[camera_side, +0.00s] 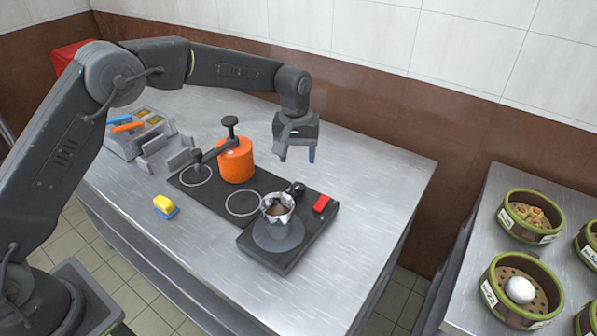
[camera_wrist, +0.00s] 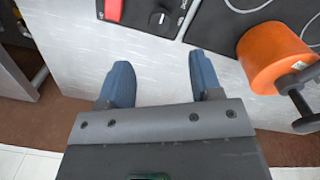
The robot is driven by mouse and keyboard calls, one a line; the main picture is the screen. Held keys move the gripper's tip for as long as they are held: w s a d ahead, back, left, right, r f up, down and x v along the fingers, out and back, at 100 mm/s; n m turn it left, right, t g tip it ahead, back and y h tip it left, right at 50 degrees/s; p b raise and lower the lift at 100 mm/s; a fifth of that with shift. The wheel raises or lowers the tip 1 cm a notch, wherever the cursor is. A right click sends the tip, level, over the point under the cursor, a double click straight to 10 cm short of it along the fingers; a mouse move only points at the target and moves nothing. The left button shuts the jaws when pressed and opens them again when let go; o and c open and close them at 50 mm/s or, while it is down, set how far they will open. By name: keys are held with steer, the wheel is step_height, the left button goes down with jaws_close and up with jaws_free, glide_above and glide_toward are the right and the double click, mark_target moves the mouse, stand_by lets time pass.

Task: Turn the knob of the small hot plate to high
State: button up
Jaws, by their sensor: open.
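The small hot plate (camera_side: 318,224) is a dark slab with a round grey plate near the front of the counter's right half. A foil-lined cup (camera_side: 277,208) with brown contents sits on it. Its black knob (camera_side: 297,188) is at the back edge, left of a red switch (camera_side: 321,203). In the wrist view the knob (camera_wrist: 160,18) shows a white pointer and markings, to the right of the red switch (camera_wrist: 113,10). My gripper (camera_side: 298,156) is open and empty, above and behind the knob, apart from it. Its blue fingers (camera_wrist: 160,68) point towards the panel.
An orange pot (camera_side: 237,160) with a dark handle stands on the black double hob (camera_side: 217,201), left of the hot plate. A yellow and blue sponge (camera_side: 165,205) lies at the front left. Steamer baskets (camera_side: 520,287) stand on another table at right. The counter's right side is clear.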

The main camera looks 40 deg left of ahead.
step_height(320, 180, up, 4)
steer(key=shift+a+r, duration=0.1)
stand_by(0.4)
steer(key=s+a+r+m+t, duration=0.1)
steer(key=s+a+r, duration=0.2)
steer(key=s+r, duration=0.45)
steer(key=s+a+r+m+t, duration=0.2)
steer(key=s+r, duration=0.5)
steer(key=s, duration=0.2)
steer(key=s+a+f+m+t, duration=0.1)
steer(key=s, duration=0.8)
steer(key=s+a+f+m+t, duration=0.1)
steer(key=s+a+f, duration=0.1)
steer(key=s, duration=0.7)
steer(key=shift+f+m, duration=0.25)
steer(key=shift+m, duration=0.05)
